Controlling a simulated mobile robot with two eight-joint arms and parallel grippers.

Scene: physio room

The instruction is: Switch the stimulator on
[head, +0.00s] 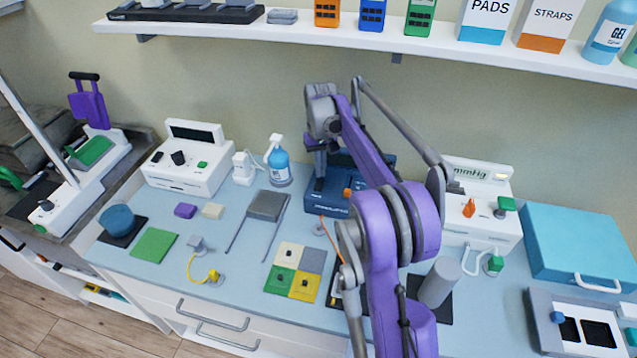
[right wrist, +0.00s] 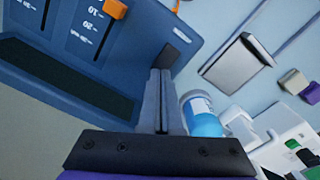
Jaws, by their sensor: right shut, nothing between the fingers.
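The stimulator is a dark blue box (head: 325,200) near the wall in the middle of the counter, partly hidden behind my right arm. In the right wrist view its blue panel (right wrist: 140,62) carries slots with number scales, an orange slider (right wrist: 115,9) and a small dark piece (right wrist: 182,35) near one edge, perhaps its switch; its position cannot be told. My right gripper (head: 319,172) points down over the left part of the stimulator. Its fingers (right wrist: 161,75) are shut and empty, close to the panel's edge; contact cannot be told. My left gripper is not in view.
A blue pump bottle (head: 279,167) and a white device (head: 187,160) stand left of the stimulator. A white gauge unit (head: 480,215) stands right. A loaded shelf (head: 300,32) hangs above.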

